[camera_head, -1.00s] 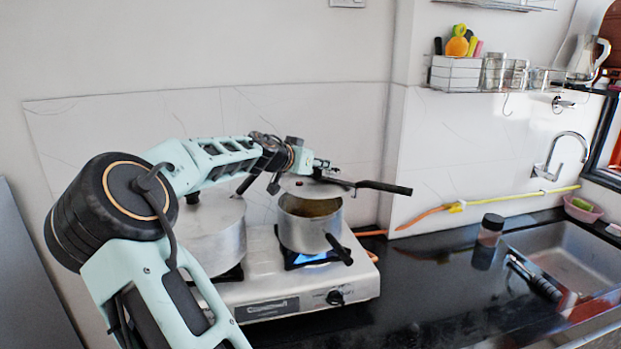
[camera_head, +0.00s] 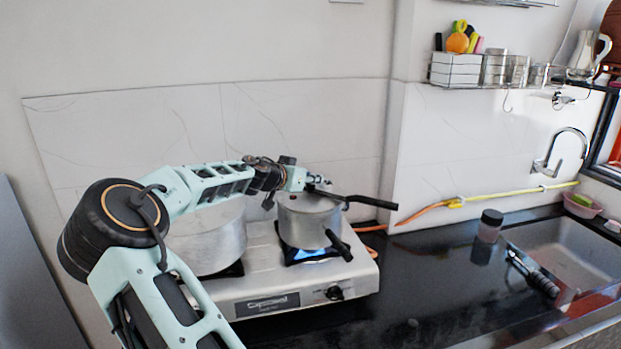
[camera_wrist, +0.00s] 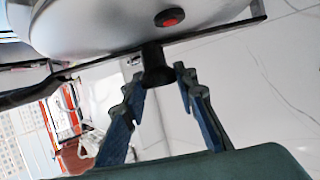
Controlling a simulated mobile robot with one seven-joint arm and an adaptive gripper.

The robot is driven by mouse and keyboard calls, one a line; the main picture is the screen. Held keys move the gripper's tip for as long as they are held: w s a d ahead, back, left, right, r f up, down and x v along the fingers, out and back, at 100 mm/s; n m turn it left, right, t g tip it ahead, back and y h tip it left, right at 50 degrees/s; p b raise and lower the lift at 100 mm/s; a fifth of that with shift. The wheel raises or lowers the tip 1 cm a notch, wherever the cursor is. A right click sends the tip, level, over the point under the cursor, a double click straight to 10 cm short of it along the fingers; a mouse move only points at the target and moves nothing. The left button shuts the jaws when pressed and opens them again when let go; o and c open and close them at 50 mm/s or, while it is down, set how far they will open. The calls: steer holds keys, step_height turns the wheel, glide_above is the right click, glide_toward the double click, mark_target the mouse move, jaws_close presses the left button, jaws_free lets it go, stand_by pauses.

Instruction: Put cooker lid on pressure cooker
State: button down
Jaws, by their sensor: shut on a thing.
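The pressure cooker (camera_head: 308,230) is a silver pot on the right burner, with a black handle (camera_head: 338,245) pointing front right. The grey cooker lid (camera_head: 300,202) is over its mouth and hides the opening; I cannot tell whether it is fully seated. The lid's long black handle (camera_head: 370,201) points right. My gripper (camera_head: 316,182) is at the top of the lid. In the wrist view, my gripper's blue fingers (camera_wrist: 160,82) are shut on the lid's black knob (camera_wrist: 157,66), under the pale lid disc (camera_wrist: 110,22) with its red-and-black button.
A large pot (camera_head: 208,240) stands on the left burner, partly behind my arm. The stove (camera_head: 290,293) shows a blue flame under the cooker. A small jar (camera_head: 490,226) and the sink (camera_head: 565,250) are to the right. The black counter (camera_head: 425,270) between is mostly clear.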

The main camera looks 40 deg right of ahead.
steer(key=shift+f+b, duration=0.25)
steer(key=shift+b, duration=0.1)
steer(key=c, duration=1.5)
jaws_free()
steer(key=shift+c, duration=0.2)
steer(key=shift+r+p, duration=0.4)
steer(key=shift+p, duration=0.2)
steer(key=shift+a, duration=0.45)
steer(key=b+v, duration=0.2)
steer(key=v, duration=0.9)
steer(key=shift+s+r, duration=0.1)
